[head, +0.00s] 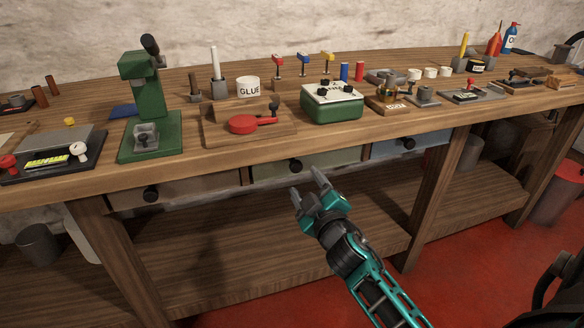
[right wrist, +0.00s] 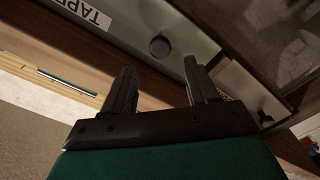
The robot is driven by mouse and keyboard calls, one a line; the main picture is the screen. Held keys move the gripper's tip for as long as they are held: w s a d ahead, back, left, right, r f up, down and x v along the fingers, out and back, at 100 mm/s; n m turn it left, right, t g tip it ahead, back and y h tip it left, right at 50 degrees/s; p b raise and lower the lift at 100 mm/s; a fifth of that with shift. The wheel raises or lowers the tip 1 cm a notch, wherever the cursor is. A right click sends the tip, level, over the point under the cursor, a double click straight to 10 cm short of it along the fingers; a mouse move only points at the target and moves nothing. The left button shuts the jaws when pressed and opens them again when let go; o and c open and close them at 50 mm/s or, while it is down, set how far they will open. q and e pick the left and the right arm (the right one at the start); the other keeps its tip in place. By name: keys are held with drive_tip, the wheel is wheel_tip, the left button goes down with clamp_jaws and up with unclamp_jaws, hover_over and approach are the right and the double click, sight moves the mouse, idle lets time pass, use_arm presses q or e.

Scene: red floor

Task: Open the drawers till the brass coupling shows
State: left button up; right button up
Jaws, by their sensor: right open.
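Three drawers sit under the bench top, and their fronts look closed in the head view. The left drawer (head: 190,190) is brownish with a dark knob (head: 150,193). The middle drawer (head: 335,160) is grey-green with a dark knob (head: 295,166). The right drawer (head: 385,150) is bluish with a dark knob (head: 408,143). My right gripper (head: 306,181) is open and empty just in front of the middle knob. In the right wrist view the knob (right wrist: 160,46) shows just beyond and between the open fingers (right wrist: 160,72), apart from them. I see no brass coupling. My left gripper is out of view.
The bench top (head: 340,133) holds a green press (head: 140,85), a red-handled tool (head: 245,124), a glue pot (head: 248,87) and a green box (head: 333,103). A bench leg (head: 435,195) stands right of my right arm. A lower shelf (head: 270,235) runs beneath.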

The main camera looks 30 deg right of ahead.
sight(296, 168)
drive_tip(key=b+x, duration=0.1)
drive_tip(key=x, duration=0.7)
drive_tip(key=shift+w+a, duration=0.1)
drive_tip(key=shift+c, duration=0.3)
clamp_jaws()
